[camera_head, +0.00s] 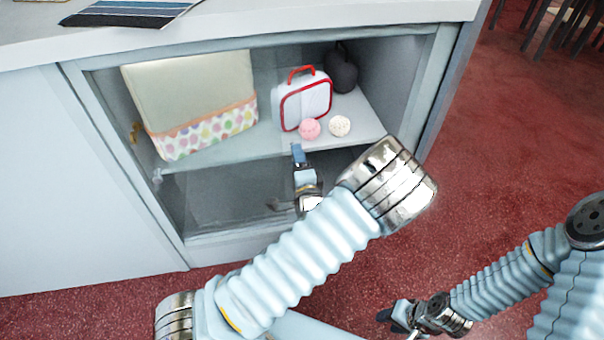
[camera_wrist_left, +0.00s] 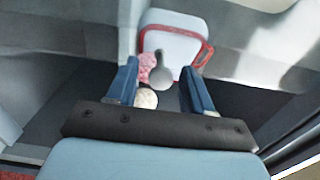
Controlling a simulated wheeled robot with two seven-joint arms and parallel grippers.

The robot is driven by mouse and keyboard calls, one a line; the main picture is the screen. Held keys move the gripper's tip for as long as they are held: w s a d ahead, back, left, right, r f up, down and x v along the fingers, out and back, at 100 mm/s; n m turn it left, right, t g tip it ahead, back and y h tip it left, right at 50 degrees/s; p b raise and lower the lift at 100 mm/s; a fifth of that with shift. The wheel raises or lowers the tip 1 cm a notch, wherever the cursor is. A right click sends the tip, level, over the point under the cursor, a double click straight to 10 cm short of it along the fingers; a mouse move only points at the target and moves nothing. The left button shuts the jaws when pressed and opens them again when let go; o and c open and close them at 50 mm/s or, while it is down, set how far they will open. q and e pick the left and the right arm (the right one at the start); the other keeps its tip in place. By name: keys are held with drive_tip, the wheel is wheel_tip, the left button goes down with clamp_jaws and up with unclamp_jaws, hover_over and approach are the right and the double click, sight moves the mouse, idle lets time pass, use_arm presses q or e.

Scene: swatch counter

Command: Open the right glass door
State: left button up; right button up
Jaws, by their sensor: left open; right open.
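The cabinet front (camera_head: 430,85) has a pale frame around a shelved opening. Glass shows only as faint haze, so I cannot make out the right door's edges or how far it stands open. My left gripper (camera_head: 298,152) is in front of the opening, below the shelf's front edge, partly hidden by my arm. In the left wrist view its two blue fingers (camera_wrist_left: 161,68) are apart. A small grey rounded piece (camera_wrist_left: 162,77) shows between them; I cannot tell whether it is a handle or whether they touch it. My right gripper (camera_head: 398,316) is low at the right, over the floor, away from the cabinet.
On the shelf (camera_head: 238,148) are a cream dotted-trim box (camera_head: 190,95), a white case with red trim (camera_head: 305,102), a pink ball (camera_head: 310,129), a white ball (camera_head: 340,126) and a dark round object (camera_head: 341,72). Red carpet (camera_head: 510,130) is open at the right.

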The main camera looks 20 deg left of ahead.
use_arm(q)
drive_tip(key=v, duration=1.3)
drive_tip(key=shift+b, duration=0.45)
drive_tip(key=shift+f, duration=0.1)
